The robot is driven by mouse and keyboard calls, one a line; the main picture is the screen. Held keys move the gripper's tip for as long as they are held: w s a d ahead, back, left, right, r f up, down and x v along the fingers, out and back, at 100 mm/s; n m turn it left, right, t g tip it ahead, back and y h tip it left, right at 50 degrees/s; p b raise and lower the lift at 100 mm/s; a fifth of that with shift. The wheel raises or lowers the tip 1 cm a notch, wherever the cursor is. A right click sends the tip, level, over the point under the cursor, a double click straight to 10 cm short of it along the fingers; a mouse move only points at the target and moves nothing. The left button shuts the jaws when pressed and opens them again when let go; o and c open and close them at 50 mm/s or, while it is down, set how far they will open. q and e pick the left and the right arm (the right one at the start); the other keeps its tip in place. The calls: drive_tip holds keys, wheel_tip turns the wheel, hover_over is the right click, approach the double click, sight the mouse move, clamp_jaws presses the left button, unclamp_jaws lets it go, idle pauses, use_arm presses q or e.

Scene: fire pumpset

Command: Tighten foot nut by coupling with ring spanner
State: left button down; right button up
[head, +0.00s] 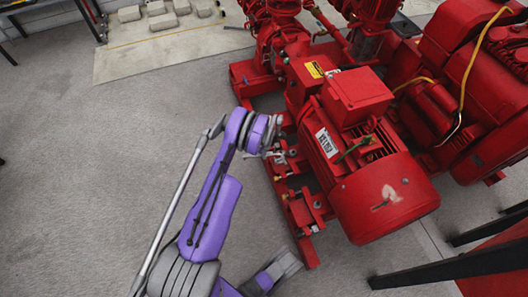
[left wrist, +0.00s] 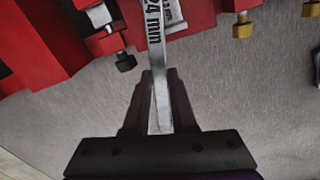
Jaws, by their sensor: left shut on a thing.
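My left gripper (head: 272,154) is at the left side of the red pumpset, by the coupling-side foot area. In the left wrist view its dark fingers (left wrist: 160,95) are shut on the steel ring spanner (left wrist: 157,62), marked 24 mm. The spanner points away over the red base, and its ring end is out of the top of that view. A dark bolt (left wrist: 125,62) shows left of the spanner, and a brass-coloured bolt (left wrist: 242,28) to its right. I cannot tell whether the ring sits on a nut. A grey-and-black part at the bottom centre may be my right gripper (head: 282,266); its jaws are unclear.
The red motor (head: 375,190) stands right of my left gripper on a red base frame (head: 298,222). The engine (head: 480,90) is farther right. Dark bars (head: 450,268) cross the lower right. Grey floor (head: 90,180) on the left is clear.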

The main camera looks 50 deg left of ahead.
use_arm(q)
drive_tip(key=shift+r, duration=0.15)
drive_tip(key=shift+r+p, duration=1)
drive_tip(key=shift+r, duration=1.4)
